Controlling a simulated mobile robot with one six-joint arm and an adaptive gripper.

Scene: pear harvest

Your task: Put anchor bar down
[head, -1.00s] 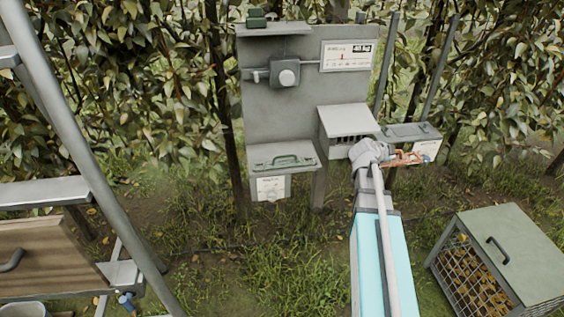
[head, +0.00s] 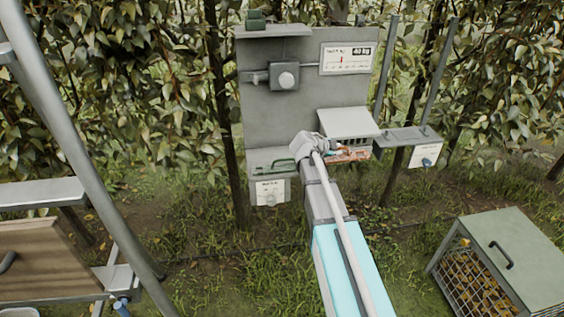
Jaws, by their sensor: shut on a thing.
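My wrist and arm hide part of the post and the right end of the left box. I cannot tell whether the gripper touches the hooded box.
A grey panel (head: 300,100) carries a dial box and a white sign (head: 346,58). A lidded mesh crate (head: 520,262) stands front right, a ladder (head: 80,150) left.

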